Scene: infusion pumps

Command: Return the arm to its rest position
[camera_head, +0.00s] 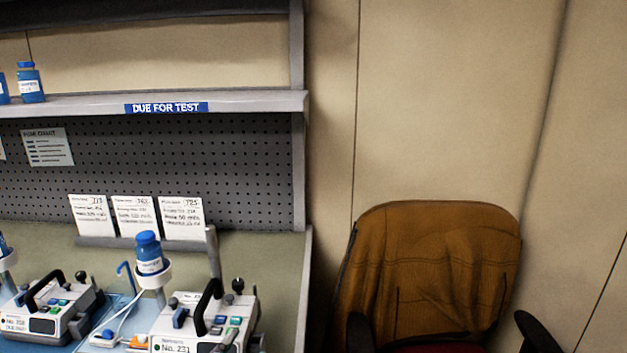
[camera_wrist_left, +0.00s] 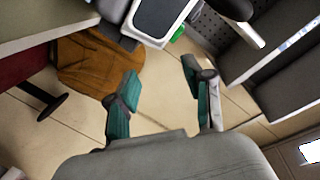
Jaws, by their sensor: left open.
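My left gripper (camera_wrist_left: 160,98) shows in the left wrist view with its two teal-padded fingers spread apart and nothing between them. Past the fingertips are the orange-brown cloth on a chair (camera_wrist_left: 95,68), the floor or wall panels, and part of a grey-and-white device with a dark screen (camera_wrist_left: 160,15) at the top. Neither gripper shows in the head view. My right gripper is in no view.
In the head view, pumps No. 231 (camera_head: 195,325) and another (camera_head: 50,305) stand on the bench, with a blue-capped bottle (camera_head: 149,253) between them. A shelf (camera_head: 250,100) labelled DUE FOR TEST hangs above. A chair draped in brown cloth (camera_head: 430,265) stands right.

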